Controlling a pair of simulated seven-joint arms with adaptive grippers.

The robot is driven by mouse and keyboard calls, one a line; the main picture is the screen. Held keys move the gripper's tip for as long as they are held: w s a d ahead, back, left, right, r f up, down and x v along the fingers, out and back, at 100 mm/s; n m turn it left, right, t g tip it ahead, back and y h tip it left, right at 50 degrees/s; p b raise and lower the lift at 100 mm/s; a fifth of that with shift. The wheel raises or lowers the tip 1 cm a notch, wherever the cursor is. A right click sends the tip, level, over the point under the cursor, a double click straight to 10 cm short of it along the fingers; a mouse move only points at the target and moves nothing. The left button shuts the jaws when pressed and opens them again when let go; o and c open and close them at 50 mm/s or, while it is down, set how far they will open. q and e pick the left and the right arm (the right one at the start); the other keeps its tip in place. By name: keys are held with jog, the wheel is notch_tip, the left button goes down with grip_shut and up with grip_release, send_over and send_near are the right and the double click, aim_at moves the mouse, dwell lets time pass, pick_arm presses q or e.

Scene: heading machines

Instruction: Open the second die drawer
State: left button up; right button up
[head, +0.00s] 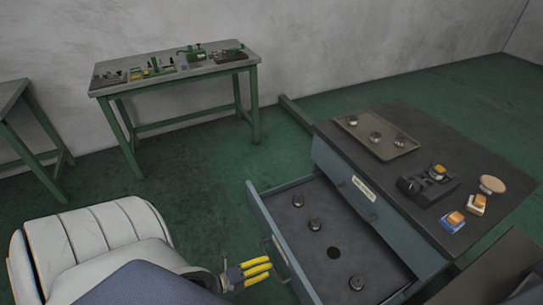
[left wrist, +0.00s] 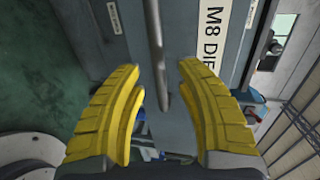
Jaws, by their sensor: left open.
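The die drawer (head: 262,225) in the grey-blue cabinet (head: 330,160) is pulled well out, below a closed labelled drawer front (head: 364,188). Several dark round dies and a round hole show on its floor. My left gripper (head: 268,268), with yellow fingers, is at the outer side of the open drawer's front, by its handle (head: 277,250). In the left wrist view the fingers (left wrist: 159,78) are apart, on either side of a grey bar handle (left wrist: 157,55). Contact with the bar cannot be told. A label reading "M8 DIE" (left wrist: 211,35) is beside it. My right gripper is not seen.
The cabinet top holds a tray (head: 352,121) with several round dies, a black block (head: 428,188), a round wooden-looking disc (head: 492,184) and small orange-topped boxes (head: 453,220). A green-legged workbench (head: 180,75) stands at the back wall. The green floor between is clear.

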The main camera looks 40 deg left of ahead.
pick_arm(q)
jog(key=v, duration=0.8)
jog(key=shift+s, duration=0.3)
jog(key=shift+a, duration=0.15)
